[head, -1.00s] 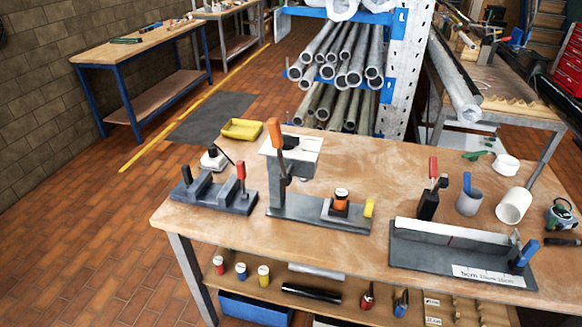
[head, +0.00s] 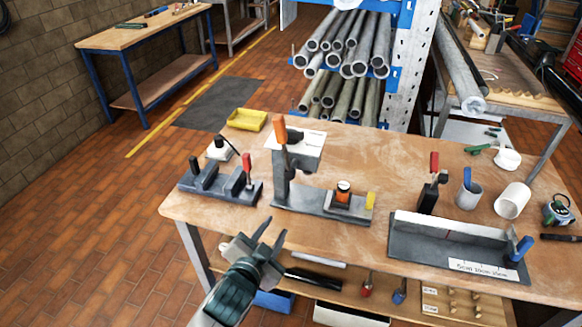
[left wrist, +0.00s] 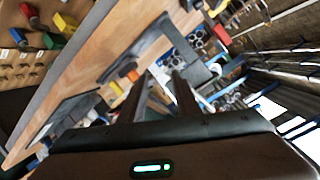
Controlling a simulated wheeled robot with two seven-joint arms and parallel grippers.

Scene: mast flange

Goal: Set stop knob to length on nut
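A grey stop fixture (head: 405,240) with an upright pale fence and a white centimetre scale (head: 482,269) lies at the right front of the bench. A blue knob (head: 521,247) stands at the scale's right end. I cannot make out a nut for certain; a small orange and black piece with a pale top (head: 343,192) sits on the press base. My left gripper (head: 275,230) is open and empty in front of the bench's front edge, left of the fixture. Its two parted fingers also show in the left wrist view (left wrist: 155,95). My right gripper is not in view.
A press with an orange handle (head: 280,130) and a clamp fixture with a red handle (head: 247,168) stand at the bench's left. Grey cup (head: 468,202), white cylinder (head: 512,201) and red-handled clamp (head: 433,182) stand behind the stop fixture. The lower shelf holds tools.

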